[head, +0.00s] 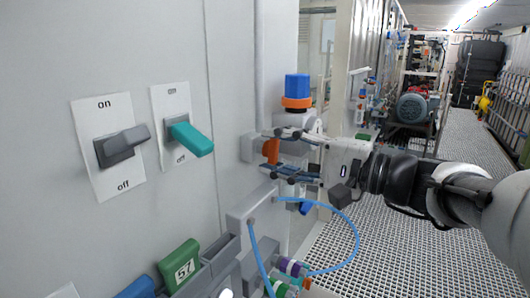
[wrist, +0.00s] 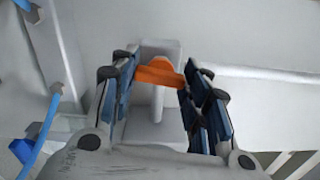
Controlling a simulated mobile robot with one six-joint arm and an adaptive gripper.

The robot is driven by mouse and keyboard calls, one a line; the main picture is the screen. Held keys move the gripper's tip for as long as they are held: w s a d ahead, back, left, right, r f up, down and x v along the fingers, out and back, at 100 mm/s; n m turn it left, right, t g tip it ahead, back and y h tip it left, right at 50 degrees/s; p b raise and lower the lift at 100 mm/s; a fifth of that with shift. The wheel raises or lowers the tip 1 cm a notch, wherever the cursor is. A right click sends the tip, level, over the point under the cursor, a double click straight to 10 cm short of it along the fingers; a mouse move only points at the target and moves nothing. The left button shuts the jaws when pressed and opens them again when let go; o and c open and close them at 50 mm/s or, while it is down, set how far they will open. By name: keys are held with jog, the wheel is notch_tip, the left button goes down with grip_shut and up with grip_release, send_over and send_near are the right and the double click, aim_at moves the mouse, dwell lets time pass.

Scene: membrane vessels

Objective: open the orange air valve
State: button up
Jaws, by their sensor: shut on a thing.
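The orange air valve handle (head: 271,150) sits on a light grey valve body fixed to the wall panel in the head view. In the wrist view the orange handle (wrist: 160,75) lies crosswise between the two fingers, in front of a pale grey block and stem. My gripper (head: 266,152) reaches in from the right, one finger above the handle and one below. In the wrist view my gripper (wrist: 158,80) has its blue-padded fingers at both ends of the handle, shut on it. Part of the valve body is hidden behind the fingers.
A blue-capped fitting with an orange ring (head: 297,88) stands just above my gripper. A blue hose (head: 350,245) loops below it. A grey switch (head: 118,146) and a teal switch (head: 190,138) are on the panel at left. The grated floor (head: 400,235) is open at right.

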jog(key=o, duration=1.1)
jog(key=shift+c, duration=0.2)
jog(key=v, duration=1.2)
